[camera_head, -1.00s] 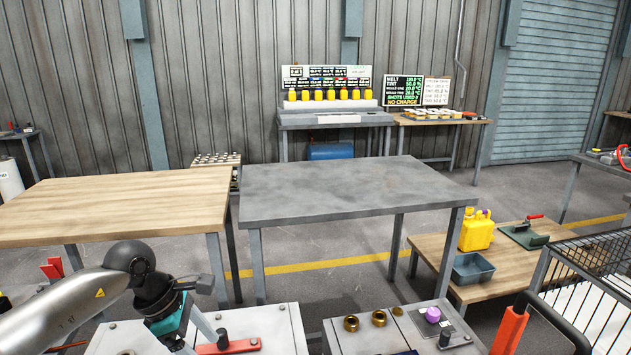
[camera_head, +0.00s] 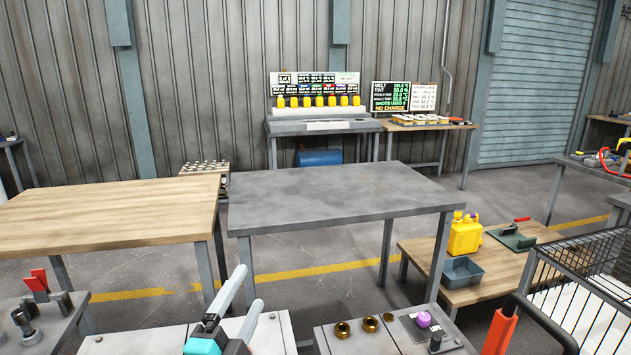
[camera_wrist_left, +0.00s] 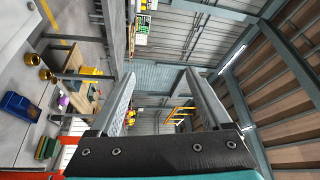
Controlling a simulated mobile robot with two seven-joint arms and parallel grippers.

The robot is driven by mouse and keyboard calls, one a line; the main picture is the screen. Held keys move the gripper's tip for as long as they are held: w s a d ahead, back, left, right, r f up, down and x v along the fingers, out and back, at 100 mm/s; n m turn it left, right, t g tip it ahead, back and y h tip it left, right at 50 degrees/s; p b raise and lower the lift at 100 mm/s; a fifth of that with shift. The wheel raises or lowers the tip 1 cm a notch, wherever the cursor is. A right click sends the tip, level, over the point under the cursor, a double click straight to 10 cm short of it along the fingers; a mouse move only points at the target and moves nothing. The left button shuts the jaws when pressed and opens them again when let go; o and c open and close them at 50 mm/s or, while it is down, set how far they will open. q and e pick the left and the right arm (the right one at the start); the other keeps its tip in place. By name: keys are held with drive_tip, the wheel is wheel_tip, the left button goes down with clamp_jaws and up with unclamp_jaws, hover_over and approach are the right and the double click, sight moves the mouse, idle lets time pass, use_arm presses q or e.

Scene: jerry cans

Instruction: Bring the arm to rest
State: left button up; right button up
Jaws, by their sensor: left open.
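My left gripper (camera_head: 243,300) shows at the bottom of the head view, over the near bench (camera_head: 150,340). Its two grey fingers stand apart and point up and away, with nothing between them. In the left wrist view the same gripper (camera_wrist_left: 160,95) is open, and only the far hall shows between its fingers. Most of my left arm is out of the head view now. My right gripper is not in either view.
A bare grey table (camera_head: 340,195) stands ahead, with a wooden table (camera_head: 110,208) left of it. A yellow jerry can (camera_head: 465,238) and a blue-grey tray (camera_head: 462,271) are on a low wooden bench at right. A wire cart (camera_head: 580,290) stands at the lower right.

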use_arm(q)
drive_tip(key=s+a+f+n+g+y, duration=0.1)
drive_tip(key=s+a+f+n+g, duration=0.1)
drive_tip(key=s+f+n+g, duration=0.1)
drive_tip(key=s+a+f+n+g+y, duration=0.2)
drive_tip(key=s+f+n+g, duration=0.2)
drive_tip(key=f, duration=0.5)
drive_tip(key=s+a+f+n+g+y, duration=0.2)
drive_tip(key=s+f+n+g, duration=0.2)
drive_tip(key=s, duration=0.5)
drive_tip(key=shift+a+f+n, duration=0.15)
drive_tip(key=shift+f+n, duration=0.45)
drive_tip(key=shift+n, duration=0.05)
drive_tip(key=shift+a+f+n, duration=0.15)
drive_tip(key=shift+f+n, duration=0.4)
drive_tip(key=shift+n, duration=0.1)
drive_tip(key=s+d+f+n+g+h, duration=0.15)
drive_tip(key=s+f+g, duration=0.3)
drive_tip(key=s, duration=0.55)
wheel_tip(320, 180, down, 22)
drive_tip(key=s+g, duration=0.1)
drive_tip(key=s, duration=0.1)
drive_tip(key=s+a+f+g, duration=0.1)
drive_tip(key=s+a+f, duration=0.2)
drive_tip(key=s+f, duration=0.9)
drive_tip(key=shift+s+f, duration=0.25)
drive_tip(key=shift+s, duration=0.75)
drive_tip(key=shift+y, duration=0.25)
